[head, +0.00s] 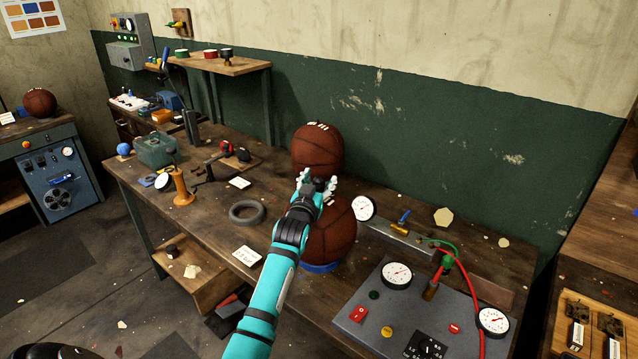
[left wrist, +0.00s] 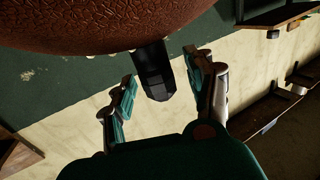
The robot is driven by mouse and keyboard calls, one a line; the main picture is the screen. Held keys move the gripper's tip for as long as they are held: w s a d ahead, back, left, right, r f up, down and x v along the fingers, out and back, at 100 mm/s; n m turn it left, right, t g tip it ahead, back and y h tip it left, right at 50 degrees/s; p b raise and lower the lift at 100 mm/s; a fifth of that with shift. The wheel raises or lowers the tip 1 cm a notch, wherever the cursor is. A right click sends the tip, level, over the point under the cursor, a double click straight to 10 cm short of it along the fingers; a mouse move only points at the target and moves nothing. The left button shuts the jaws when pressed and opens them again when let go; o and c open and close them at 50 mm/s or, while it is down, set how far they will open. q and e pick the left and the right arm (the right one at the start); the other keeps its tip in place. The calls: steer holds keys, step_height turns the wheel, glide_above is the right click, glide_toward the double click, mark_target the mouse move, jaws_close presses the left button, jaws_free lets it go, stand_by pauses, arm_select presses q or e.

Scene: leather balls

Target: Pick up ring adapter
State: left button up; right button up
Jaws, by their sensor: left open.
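A dark grey ring (head: 247,212) lies flat on the workbench, left of my left arm; it looks like the ring adapter, but I cannot be sure. My left gripper (head: 317,186) is open, between a rear leather ball (head: 317,150) and a front leather ball (head: 331,236), apart from the ring. In the left wrist view the open left gripper (left wrist: 162,92) has a black faceted piece (left wrist: 153,72) between its fingers, below a ball (left wrist: 100,22). I cannot tell whether the fingers touch that piece. My right gripper is not in view.
The front ball sits on a blue base (head: 322,267). A gauge panel (head: 410,318) stands at the right, with a red hose (head: 468,275) above it. Bench around the ring is mostly clear.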

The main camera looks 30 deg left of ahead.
mark_target(319, 177)
arm_select(q)
jaws_close()
stand_by(0.3)
steer(key=shift+r+b, duration=0.3)
steer(key=shift+r, duration=0.2)
step_height(319, 177, up, 2)
steer(key=shift+r+b, duration=0.15)
steer(key=shift+b, duration=0.4)
steer(key=s+r+b, duration=0.1)
steer(key=s+b, duration=0.2)
steer(key=s, duration=1.3)
steer(key=shift+d+r, duration=0.3)
steer(key=shift+r, duration=0.05)
